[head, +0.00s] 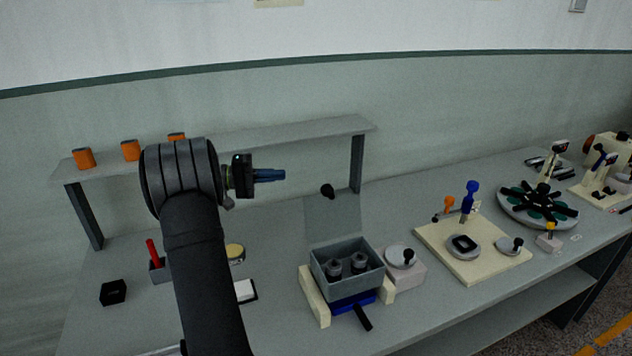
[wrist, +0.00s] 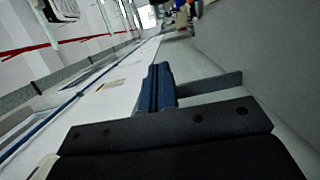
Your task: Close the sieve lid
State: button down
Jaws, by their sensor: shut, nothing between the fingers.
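The sieve looks to be the grey open-topped box (head: 345,268) in the middle of the bench in the head view, with two dark grey cylinders (head: 347,263) inside. Its lid (head: 335,222) stands up at the back edge, open, with a black knob (head: 327,191) near its top. My gripper (head: 283,175) is up in the air, left of and above the lid, pointing right and apart from it. Its blue fingers are together and empty; they also show in the wrist view (wrist: 158,85). The sieve and lid cannot be made out in the wrist view.
A shelf (head: 285,133) with orange pots (head: 131,150) runs behind my arm. A pale block with a round grey knob (head: 400,256) stands right of the box. A cream board (head: 470,248) with parts lies further right. A blue base with a black handle (head: 362,317) is under the box.

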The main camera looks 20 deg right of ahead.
jog(key=s+d, duration=0.6)
jog(key=d, duration=0.3)
jog(key=shift+s+d+f, duration=0.15)
jog(key=shift+d+f, duration=0.1)
jog(key=shift+d, duration=0.05)
jog(key=shift+s+r, duration=0.1)
